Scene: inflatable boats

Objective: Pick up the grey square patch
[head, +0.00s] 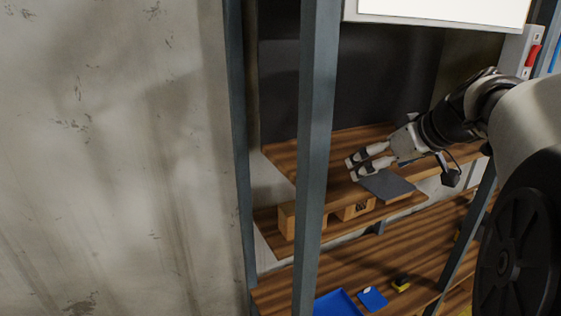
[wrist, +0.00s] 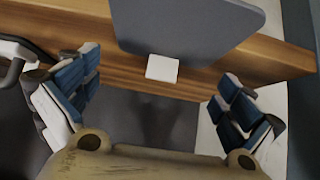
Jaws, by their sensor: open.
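The grey square patch (head: 387,185) lies flat at the edge of a wooden shelf in the head view. In the wrist view the patch (wrist: 190,28) is a dark grey sheet with rounded corners, its top cut off by the frame. A small white square (wrist: 162,68) shows at its near edge, over the wood. My gripper (head: 354,168) is open and empty, close to the patch in the head view. In the wrist view its blue-padded fingers (wrist: 158,86) are spread wide, with the white square between and beyond them. I see no contact with the patch.
A grey upright post (head: 316,130) stands left of my gripper. Wooden blocks (head: 355,208) sit on a lower board. A blue tray (head: 338,304), a blue item (head: 373,299) and a yellow-black item (head: 401,285) lie on the bottom shelf. A concrete wall (head: 110,150) fills the left.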

